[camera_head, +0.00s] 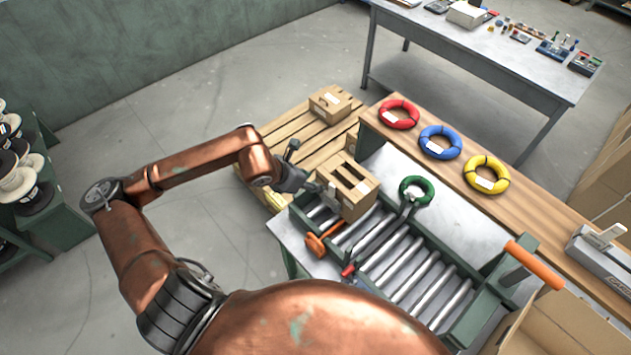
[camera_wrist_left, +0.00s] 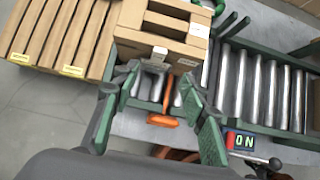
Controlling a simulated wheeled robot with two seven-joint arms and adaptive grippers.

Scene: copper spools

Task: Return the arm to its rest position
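My left arm (camera_head: 210,158) reaches in from the left, elbow bent, over the pallet side of the roller conveyor. My left gripper (camera_head: 318,188) is beside the near left side of an open-topped cardboard box (camera_head: 361,200), which stands on the left end of the rollers. In the wrist view the left gripper's two green fingers (camera_wrist_left: 160,80) are spread apart. The box (camera_wrist_left: 165,48) lies just beyond the fingertips, and no object is held between them. Whether a fingertip touches the box is unclear. My right arm and gripper are not in view.
The roller conveyor (camera_head: 433,262) carries a green coil (camera_head: 416,181) on its far side and an orange clamp (camera_head: 316,245) near its left end. Red (camera_head: 389,106), blue (camera_head: 428,133) and yellow (camera_head: 473,170) coils lie on a wooden bench. Another box (camera_head: 329,107) stands on the pallet (camera_head: 290,127).

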